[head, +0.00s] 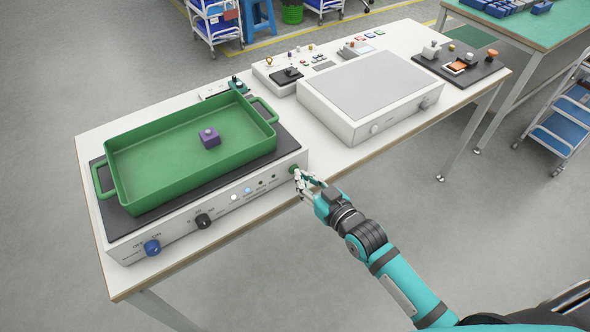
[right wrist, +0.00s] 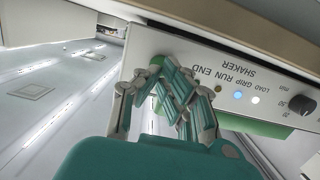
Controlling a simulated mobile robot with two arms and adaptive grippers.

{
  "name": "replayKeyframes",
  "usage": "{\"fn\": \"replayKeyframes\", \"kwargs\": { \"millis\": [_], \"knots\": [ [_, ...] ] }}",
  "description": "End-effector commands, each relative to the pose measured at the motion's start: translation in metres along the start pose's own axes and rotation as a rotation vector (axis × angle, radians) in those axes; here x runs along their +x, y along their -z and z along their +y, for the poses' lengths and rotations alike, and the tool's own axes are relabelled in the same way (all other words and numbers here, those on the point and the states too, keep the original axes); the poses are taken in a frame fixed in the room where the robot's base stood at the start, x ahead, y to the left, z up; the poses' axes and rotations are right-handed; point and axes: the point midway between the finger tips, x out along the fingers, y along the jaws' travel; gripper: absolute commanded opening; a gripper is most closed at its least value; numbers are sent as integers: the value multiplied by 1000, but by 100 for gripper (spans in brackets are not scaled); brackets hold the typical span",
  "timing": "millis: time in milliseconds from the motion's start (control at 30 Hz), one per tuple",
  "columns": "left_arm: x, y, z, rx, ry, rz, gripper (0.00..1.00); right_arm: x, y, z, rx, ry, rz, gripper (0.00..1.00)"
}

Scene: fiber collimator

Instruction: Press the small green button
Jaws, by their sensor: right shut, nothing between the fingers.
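The small green button (head: 293,169) sits at the right end of the front panel of the white shaker (head: 180,228). My right gripper (head: 303,180) is shut and empty, with its fingertips right at the button. I cannot tell whether they touch it. In the right wrist view the closed fingers (right wrist: 178,88) lie close against the shaker panel (right wrist: 172,46), beside the printed words SHAKER and END, and they largely hide the button. My left gripper is not in view.
A green tray (head: 122,195) holding a purple block (head: 209,138) stands on the shaker. The panel also has a blue knob (head: 152,247), a black knob (head: 203,221) and small lights. A white hotplate-like box (head: 345,122) stands to the right on the white table (head: 330,158).

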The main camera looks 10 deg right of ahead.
Motion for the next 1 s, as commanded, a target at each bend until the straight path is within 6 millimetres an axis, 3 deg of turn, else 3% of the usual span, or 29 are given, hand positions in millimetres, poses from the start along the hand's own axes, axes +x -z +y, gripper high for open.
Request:
{"fn": "replayKeyframes", "kwargs": {
  "millis": [1000],
  "knots": [
    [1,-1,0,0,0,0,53,12,2,0,0,0,0,0]
  ]
}}
